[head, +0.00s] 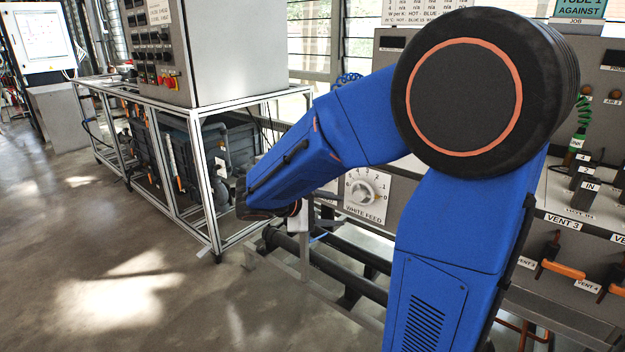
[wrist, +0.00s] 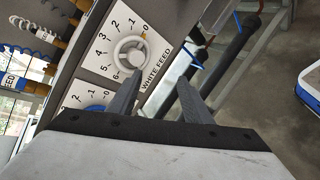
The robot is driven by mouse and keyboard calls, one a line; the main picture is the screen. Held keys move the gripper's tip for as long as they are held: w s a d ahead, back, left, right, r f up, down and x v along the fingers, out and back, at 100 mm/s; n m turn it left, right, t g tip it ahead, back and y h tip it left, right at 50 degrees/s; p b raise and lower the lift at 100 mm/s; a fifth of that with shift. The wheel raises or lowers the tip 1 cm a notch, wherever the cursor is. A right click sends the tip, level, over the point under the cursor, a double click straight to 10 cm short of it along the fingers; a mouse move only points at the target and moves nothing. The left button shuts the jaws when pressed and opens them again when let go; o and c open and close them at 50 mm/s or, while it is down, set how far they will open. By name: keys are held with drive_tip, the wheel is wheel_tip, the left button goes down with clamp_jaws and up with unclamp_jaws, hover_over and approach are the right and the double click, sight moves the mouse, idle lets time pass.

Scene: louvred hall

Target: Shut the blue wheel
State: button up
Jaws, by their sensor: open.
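In the wrist view, a blue wheel (wrist: 95,107) shows only in part on a white dial plate (wrist: 76,96) at the lower left, cut off by my gripper body. Its pointer position cannot be read. My gripper (wrist: 160,78) is open and empty, with its two fingers apart. The fingertips are near the WHITE FEED plate, up and to the right of the blue wheel. A white wheel (wrist: 130,50) with a numbered scale sits above the blue one; it also shows in the head view (head: 362,192). I cannot make out the blue wheel in the head view.
Dark pipes (head: 330,268) run low below the panel. Hoses with yellow fittings (wrist: 50,69) are at the left of the wrist view. Orange-handled vent valves (head: 562,270) are at the right in the head view. A framed rig (head: 206,180) stands left. The floor at left is clear.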

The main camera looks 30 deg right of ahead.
drive_tip(key=w+a+n+t+h, duration=0.2)
drive_tip(key=w+n+t, duration=0.1)
drive_tip(key=w, duration=0.5)
drive_tip(key=w+a+n+t+h, duration=0.2)
drive_tip(key=w+a, duration=0.1)
drive_tip(key=w, duration=0.5)
drive_tip(key=x, duration=0.8)
drive_tip(key=shift+w+d, duration=0.2)
drive_tip(key=shift+w+d+r, duration=0.1)
drive_tip(key=shift+d+r, duration=0.1)
drive_tip(key=shift+d, duration=0.05)
